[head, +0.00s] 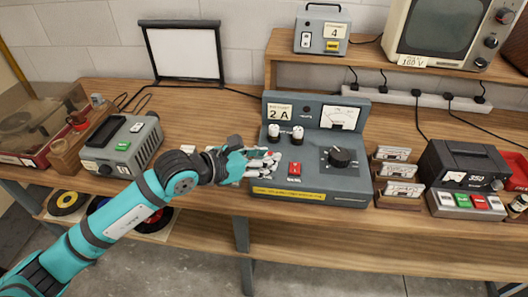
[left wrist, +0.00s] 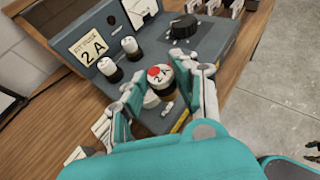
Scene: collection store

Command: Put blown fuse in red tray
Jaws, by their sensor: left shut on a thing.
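My left gripper (head: 262,163) reaches over the left front part of the grey fuse tester (head: 335,182). A red tray (head: 517,168) shows partly at the right edge.
Card holders (head: 399,178) and a dark meter unit (head: 465,168) stand between the tester and the red tray. A grey box (head: 122,147) is on the left. A raised shelf (head: 390,68) with a monitor runs behind. The bench's front edge is close.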

